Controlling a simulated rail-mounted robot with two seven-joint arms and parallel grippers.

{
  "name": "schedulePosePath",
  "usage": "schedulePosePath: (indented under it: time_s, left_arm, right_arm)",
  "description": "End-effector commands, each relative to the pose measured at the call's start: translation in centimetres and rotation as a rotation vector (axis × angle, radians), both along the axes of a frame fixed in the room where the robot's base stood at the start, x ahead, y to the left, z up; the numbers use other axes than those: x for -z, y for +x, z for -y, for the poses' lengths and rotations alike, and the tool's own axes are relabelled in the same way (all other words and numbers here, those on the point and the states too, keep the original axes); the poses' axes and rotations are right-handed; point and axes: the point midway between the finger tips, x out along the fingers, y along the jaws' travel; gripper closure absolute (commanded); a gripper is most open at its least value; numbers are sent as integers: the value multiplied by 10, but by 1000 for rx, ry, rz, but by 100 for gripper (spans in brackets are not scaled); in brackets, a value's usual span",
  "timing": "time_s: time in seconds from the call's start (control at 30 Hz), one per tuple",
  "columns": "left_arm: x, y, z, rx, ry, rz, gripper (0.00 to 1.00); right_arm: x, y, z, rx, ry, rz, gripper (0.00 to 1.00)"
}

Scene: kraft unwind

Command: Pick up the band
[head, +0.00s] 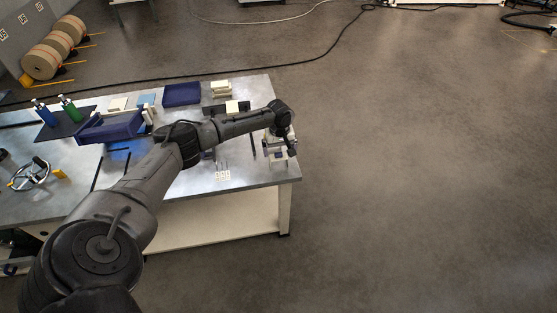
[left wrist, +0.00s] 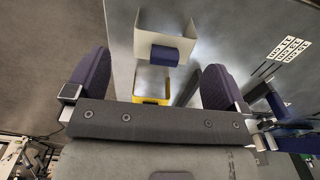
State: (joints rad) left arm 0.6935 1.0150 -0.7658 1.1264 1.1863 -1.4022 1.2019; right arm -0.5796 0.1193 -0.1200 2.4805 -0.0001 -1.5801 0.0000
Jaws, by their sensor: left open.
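My left gripper (head: 281,148) is over the right end of the metal bench. In the left wrist view its two dark fingers stand wide apart (left wrist: 156,85), with nothing held between them. Ahead of the fingers is a cream, open-sided holder (left wrist: 182,25) with a dark blue block (left wrist: 158,54) at its near edge. A yellow-edged piece (left wrist: 152,99) shows between the fingers, partly hidden by the gripper body. I cannot tell for sure which of these is the band. My right gripper is not in view.
The bench (head: 245,178) also bears a dark blue bin (head: 110,128), a blue tray (head: 182,94), blue and green bottles (head: 70,108), a metal ring-shaped tool (head: 30,175) and small white tags (head: 222,175). The floor at right is clear.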

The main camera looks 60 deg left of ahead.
Motion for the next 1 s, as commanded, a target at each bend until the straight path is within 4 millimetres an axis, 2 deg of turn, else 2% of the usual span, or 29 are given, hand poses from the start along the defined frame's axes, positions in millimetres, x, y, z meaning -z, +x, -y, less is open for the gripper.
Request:
schedulePosePath:
  time_s: [0.17, 0.43, 0.73, 1.0]
  left_arm:
    - [13, -2, 0, 1, 1, -2, 0]
    - [48, -5, -1, 0, 1, -2, 0]
    - [51, -4, -1, 1, 1, 0, 0]
    - [51, -5, -1, 2, 0, -1, 26]
  right_arm:
    - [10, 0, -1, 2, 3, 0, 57]
    - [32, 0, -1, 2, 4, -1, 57]
    - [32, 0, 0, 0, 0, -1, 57]
    - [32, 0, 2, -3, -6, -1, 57]
